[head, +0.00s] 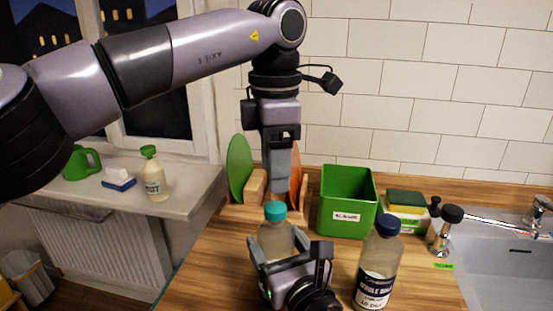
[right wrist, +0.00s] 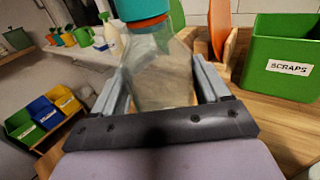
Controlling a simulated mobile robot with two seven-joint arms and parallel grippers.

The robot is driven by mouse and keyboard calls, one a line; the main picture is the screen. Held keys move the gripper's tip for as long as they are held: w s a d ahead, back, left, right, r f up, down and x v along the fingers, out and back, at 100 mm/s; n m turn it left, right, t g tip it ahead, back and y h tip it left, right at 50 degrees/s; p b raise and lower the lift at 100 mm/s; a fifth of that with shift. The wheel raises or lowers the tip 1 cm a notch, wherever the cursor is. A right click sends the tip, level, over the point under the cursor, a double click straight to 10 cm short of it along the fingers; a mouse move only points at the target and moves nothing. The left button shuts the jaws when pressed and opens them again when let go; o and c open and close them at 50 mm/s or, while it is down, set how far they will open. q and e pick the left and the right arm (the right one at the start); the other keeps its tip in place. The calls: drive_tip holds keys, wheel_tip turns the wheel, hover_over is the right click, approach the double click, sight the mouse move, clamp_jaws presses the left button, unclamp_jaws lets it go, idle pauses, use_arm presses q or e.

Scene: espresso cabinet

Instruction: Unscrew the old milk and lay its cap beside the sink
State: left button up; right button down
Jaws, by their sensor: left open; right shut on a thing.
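A milk bottle with a teal cap (head: 275,211) stands at the front of the wooden counter. My right gripper (head: 287,251) is shut on this bottle's body; the right wrist view shows the clear bottle (right wrist: 160,80) between its fingers, under the teal cap (right wrist: 140,8) and an orange ring. Its label is hidden. My left gripper (head: 279,180) points down, open and empty, just above the teal cap and apart from it. A second bottle with a navy cap (head: 388,224) and a dark label stands to the right. The sink (head: 500,270) is at the right edge.
A green scraps box (head: 345,205) stands behind the bottles. Boards in a wooden rack (head: 240,170) stand behind my left gripper. A sponge stack (head: 405,207) and the tap (head: 445,235) are near the sink. A small green tag (head: 443,266) lies on the counter by the sink's edge.

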sight(275, 206)
use_arm(q)
wheel_tip(275, 206, down, 8)
drive_tip(key=shift+r, duration=0.25)
drive_tip(key=c, duration=1.1)
drive_tip(key=shift+o, duration=0.3)
drive_tip(key=n, duration=0.3)
drive_tip(key=shift+r, duration=0.2)
drive_tip(key=shift+r, duration=1)
drive_tip(key=shift+c, duration=0.2)
